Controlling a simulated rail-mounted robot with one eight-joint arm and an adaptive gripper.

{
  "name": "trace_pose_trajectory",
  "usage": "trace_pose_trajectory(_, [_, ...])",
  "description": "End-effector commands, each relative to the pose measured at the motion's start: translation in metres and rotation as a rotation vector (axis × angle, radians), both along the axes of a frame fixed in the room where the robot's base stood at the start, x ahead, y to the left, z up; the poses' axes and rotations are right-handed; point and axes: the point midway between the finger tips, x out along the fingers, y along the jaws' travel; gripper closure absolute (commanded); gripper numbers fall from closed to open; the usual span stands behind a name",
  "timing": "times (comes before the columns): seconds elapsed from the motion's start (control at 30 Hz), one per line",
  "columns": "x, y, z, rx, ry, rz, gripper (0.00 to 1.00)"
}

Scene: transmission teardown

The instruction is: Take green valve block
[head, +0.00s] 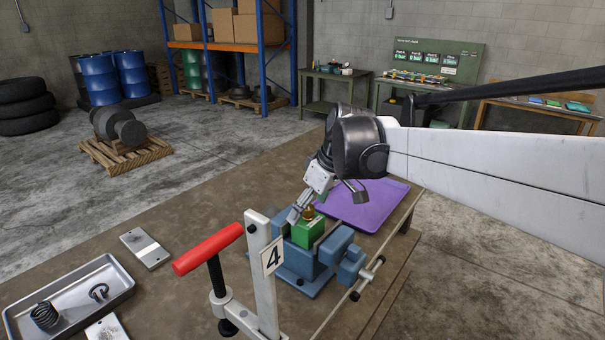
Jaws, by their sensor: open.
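The green valve block (303,234) sits in the jaws of a blue vise (328,252) on the workbench. A small brass-coloured knob (309,212) shows on its top. My gripper (322,204) is just above and behind the block, tilted down to the left. It is open, with one finger close to the block's left side and the other off to the right. From this view I cannot tell whether a finger touches the block. The block's lower part is hidden by the vise.
A press with a red handle (208,249) and a white post marked 4 (262,275) stands in front. A purple mat (372,211) lies behind the vise. A metal tray (112,298) with a spring and a ring is at left, near a metal plate (146,249). The bench's left middle is clear.

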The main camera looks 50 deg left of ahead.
Motion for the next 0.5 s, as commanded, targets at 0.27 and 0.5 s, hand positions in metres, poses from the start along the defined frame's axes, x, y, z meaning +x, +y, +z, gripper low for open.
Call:
trace_pose_trajectory(0.27, [-0.002, 0.011, -0.023, 0.000, 0.000, 0.001, 0.22])
trace_pose_trajectory(0.5, [-0.001, 0.011, -0.051, 0.000, 0.000, 0.001, 0.22])
